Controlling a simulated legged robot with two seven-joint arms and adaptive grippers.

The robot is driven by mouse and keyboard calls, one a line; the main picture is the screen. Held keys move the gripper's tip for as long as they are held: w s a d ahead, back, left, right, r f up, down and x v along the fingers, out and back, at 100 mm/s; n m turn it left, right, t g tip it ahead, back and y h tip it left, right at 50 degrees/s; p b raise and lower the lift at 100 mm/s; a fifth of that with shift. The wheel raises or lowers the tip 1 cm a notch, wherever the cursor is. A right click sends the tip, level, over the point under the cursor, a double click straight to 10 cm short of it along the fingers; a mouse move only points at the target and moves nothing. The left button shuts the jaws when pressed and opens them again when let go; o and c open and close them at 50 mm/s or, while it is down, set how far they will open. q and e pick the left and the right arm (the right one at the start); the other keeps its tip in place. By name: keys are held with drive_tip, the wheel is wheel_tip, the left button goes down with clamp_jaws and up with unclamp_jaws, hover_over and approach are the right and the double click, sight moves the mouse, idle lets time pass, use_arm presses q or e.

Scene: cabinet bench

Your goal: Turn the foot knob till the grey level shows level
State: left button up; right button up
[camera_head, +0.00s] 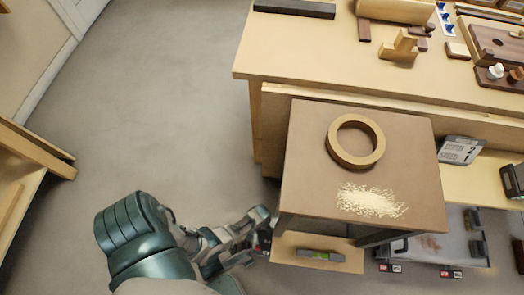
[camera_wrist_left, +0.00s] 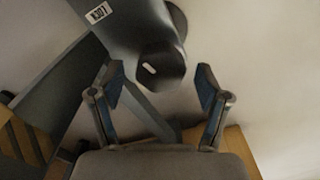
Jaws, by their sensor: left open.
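The grey level (camera_head: 320,255) lies on a pale lower board (camera_head: 285,243) of the brown-topped stand. Its green vial shows, but the bubble is too small to read. A dark, faceted knob (camera_wrist_left: 162,68) with a white mark, which looks like the foot knob, is in the left wrist view. My left gripper (camera_wrist_left: 160,88) is open, its fingers apart on either side of the knob's lower end; I cannot tell whether they touch it. In the head view my left gripper (camera_head: 265,228) is low beside the stand's left side. The knob is not distinguishable there. My right gripper is not in view.
The stand's brown top (camera_head: 300,150) carries a wooden ring (camera_head: 355,141) and pale crumbs (camera_head: 370,201). A grey leg with a white label (camera_wrist_left: 99,12) is beside the knob. The bench (camera_head: 290,55) stands behind; the floor at left is clear.

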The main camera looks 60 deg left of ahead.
use_arm(q)
wheel_tip(320, 180, up, 12)
drive_tip(key=shift+f, duration=0.15)
idle(0.3)
idle(0.5)
